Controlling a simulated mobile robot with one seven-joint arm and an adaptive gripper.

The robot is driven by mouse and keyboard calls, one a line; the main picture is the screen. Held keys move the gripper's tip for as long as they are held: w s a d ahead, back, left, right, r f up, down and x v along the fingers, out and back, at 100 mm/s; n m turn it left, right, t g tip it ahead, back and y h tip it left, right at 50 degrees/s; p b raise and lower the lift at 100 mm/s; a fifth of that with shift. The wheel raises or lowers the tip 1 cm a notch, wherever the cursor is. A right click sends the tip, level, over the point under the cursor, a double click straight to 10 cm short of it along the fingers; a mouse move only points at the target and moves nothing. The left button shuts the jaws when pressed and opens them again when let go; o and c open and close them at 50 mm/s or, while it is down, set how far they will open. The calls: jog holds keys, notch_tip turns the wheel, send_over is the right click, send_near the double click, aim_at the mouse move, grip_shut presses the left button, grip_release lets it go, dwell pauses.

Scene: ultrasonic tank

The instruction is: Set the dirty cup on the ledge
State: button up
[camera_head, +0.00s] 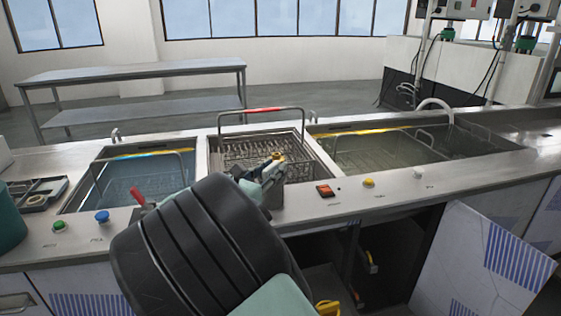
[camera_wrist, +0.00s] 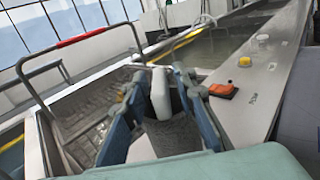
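My gripper (camera_head: 262,172) is over the front rim of the middle tank in the head view. In the wrist view its two blue-grey fingers (camera_wrist: 160,82) stand apart. Between them are a dark grey, cup-like body and a pale upright piece, probably the dirty cup (camera_wrist: 172,135). A dark grey body, probably the same cup (camera_head: 272,195), shows just below the fingers in the head view, near the ledge (camera_head: 305,203). The fingers hide part of it. Whether they press on it, and whether it touches the ledge, I cannot tell.
The middle tank holds a wire basket with a red-topped handle (camera_head: 262,110). Water-filled tanks lie left (camera_head: 120,180) and right (camera_head: 375,150). An orange switch (camera_head: 325,190) and a yellow knob (camera_head: 369,182) stand on the ledge to the right; bare ledge lies between controls.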

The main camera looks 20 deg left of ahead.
aim_at(264, 175)
jog(key=v, duration=0.7)
jog(key=shift+p, duration=0.35)
